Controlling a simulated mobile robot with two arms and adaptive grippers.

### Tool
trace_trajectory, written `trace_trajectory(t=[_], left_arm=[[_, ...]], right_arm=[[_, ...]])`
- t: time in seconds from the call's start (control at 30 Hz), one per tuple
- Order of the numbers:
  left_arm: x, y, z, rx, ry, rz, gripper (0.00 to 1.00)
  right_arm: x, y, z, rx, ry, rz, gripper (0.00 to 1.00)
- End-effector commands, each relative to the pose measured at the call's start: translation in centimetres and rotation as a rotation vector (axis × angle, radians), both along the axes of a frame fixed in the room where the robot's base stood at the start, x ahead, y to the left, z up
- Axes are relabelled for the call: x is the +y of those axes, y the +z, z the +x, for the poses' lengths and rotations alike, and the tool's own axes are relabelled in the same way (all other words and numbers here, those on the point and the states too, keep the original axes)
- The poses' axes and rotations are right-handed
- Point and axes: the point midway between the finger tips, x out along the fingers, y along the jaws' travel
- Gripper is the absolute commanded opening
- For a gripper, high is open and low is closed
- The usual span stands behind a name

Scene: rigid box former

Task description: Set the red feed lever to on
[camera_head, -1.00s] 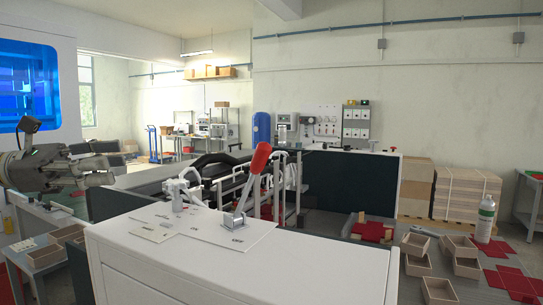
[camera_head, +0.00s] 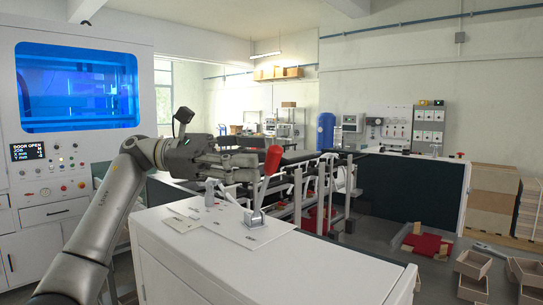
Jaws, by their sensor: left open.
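The feed lever has a red handle (camera_head: 272,160) on a metal shaft. It rises from a small bracket (camera_head: 254,218) on a pale plate on top of the white cabinet (camera_head: 300,255). It tilts up and slightly to the right. My left gripper (camera_head: 254,168) comes in from the left with its fingers pointing right. It is open, its tips close beside the red handle on the left. I cannot tell whether they touch it. The lever's labels are too small to read. My right gripper is not in view.
A smaller metal lever or fitting (camera_head: 210,193) stands on the cabinet, left of the red lever and below my gripper. Machine rails and posts (camera_head: 325,190) stand behind the cabinet. A machine with a blue window (camera_head: 78,85) is at left. Open boxes (camera_head: 472,264) are at lower right.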

Motion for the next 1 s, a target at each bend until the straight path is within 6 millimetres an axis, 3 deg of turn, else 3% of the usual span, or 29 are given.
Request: trace_trajectory(t=[0.1,0.23,0.6,0.93,1.0], left_arm=[[-2.0,0.1,-0.3,-0.001,-0.004,0.001,0.43],[-3.3,0.1,-0.4,0.000,-0.002,0.001,0.43],[-3.9,0.0,-0.4,0.001,0.000,0.000,0.43],[-3.8,0.0,-0.5,0.000,-0.001,0.000,0.02],[-3.8,0.0,-0.5,0.000,-0.001,0.000,0.00]], right_arm=[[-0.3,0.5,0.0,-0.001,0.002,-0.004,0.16],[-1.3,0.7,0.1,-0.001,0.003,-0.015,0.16],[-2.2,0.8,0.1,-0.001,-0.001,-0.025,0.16],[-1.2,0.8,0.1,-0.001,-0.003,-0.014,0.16],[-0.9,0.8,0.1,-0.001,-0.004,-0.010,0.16]])
